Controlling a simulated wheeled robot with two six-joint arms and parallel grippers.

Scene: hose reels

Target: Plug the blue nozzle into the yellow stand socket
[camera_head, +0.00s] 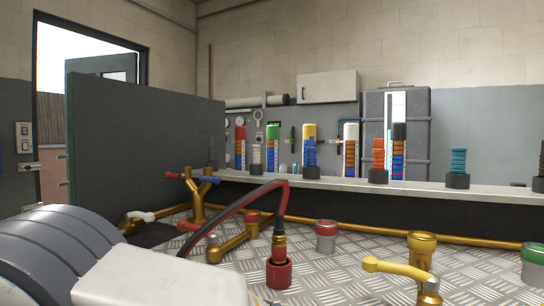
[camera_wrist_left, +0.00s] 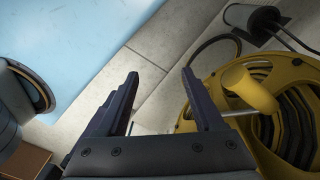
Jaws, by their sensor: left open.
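A short cylinder with a yellow rim (camera_head: 422,240), which looks like the yellow stand socket, stands on the metal tread-plate surface at the right in the head view. A yellow lever handle partly covers its lower front. I cannot make out the blue nozzle in either view. In the left wrist view my left gripper (camera_wrist_left: 160,78) is open, with nothing between its fingers. A yellow hose reel (camera_wrist_left: 225,85) lies to the right of the fingers. My left gripper's fingers cannot be made out in the head view, and my right gripper is in neither view.
A red socket (camera_head: 279,274) holds an upright nozzle with a red and black hose. A red-rimmed socket (camera_head: 326,238) and a green-rimmed socket (camera_head: 534,262) stand nearby. Brass pipes with coloured handles are at left centre. A shelf (camera_head: 335,183) with stacked coloured rings runs behind.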

